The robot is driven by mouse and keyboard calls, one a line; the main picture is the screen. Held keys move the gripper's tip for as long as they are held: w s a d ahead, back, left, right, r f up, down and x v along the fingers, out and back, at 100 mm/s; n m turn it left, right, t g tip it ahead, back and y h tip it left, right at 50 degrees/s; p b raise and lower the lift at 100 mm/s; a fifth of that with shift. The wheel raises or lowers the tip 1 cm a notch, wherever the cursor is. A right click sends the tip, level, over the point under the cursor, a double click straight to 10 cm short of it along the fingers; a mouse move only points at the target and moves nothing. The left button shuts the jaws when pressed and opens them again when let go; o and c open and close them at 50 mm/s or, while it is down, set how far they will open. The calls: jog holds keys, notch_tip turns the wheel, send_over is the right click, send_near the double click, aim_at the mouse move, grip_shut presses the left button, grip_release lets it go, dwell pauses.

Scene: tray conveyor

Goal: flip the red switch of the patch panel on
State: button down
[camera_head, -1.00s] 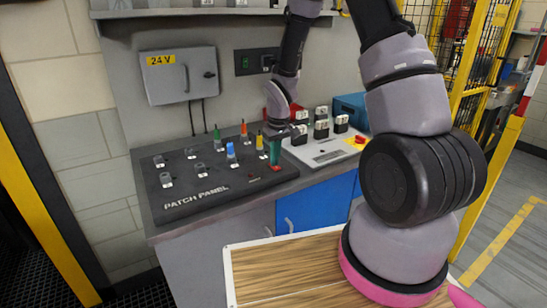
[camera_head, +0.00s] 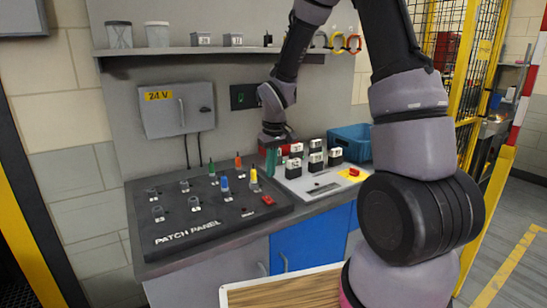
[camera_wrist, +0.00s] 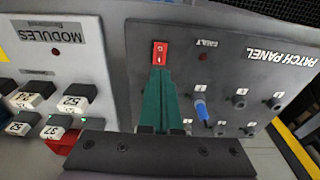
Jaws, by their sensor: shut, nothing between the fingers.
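The black patch panel (camera_head: 205,233) lies on the grey bench, with lettering along its front. Its red switch (camera_head: 267,200) sits near the panel's right end, and in the wrist view the small red rocker (camera_wrist: 160,53) carries white marks. I cannot tell which way it is tipped. My gripper (camera_head: 270,174) has green fingers, shut and empty, pointing down behind the switch. In the wrist view the fingertips (camera_wrist: 158,72) show just short of the rocker; contact cannot be told. Nothing covers the switch in either current view.
Blue (camera_head: 225,184), yellow (camera_head: 254,179), green and orange plugs stand up from the panel. The modules plate (camera_head: 318,190) with several blocks lies right of the panel. A blue bin (camera_head: 350,142) stands behind it. A shelf (camera_head: 210,51) runs above.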

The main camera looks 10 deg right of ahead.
aim_at(267, 198)
jog(key=r, duration=0.4)
jog(key=shift+s+d+r, duration=0.15)
jog(key=shift+s+r, duration=0.15)
jog(key=shift+r, duration=0.1)
jog(key=shift+w+a, duration=0.2)
jog(key=shift+w, duration=0.5)
jog(key=f, duration=0.4)
jog(key=w+f, duration=0.1)
jog(key=f, duration=0.9)
jog(key=shift+w+a, duration=0.3)
jog(key=shift+w, duration=0.05)
jog(key=shift+f, duration=0.15)
jog(key=shift+s, duration=0.1)
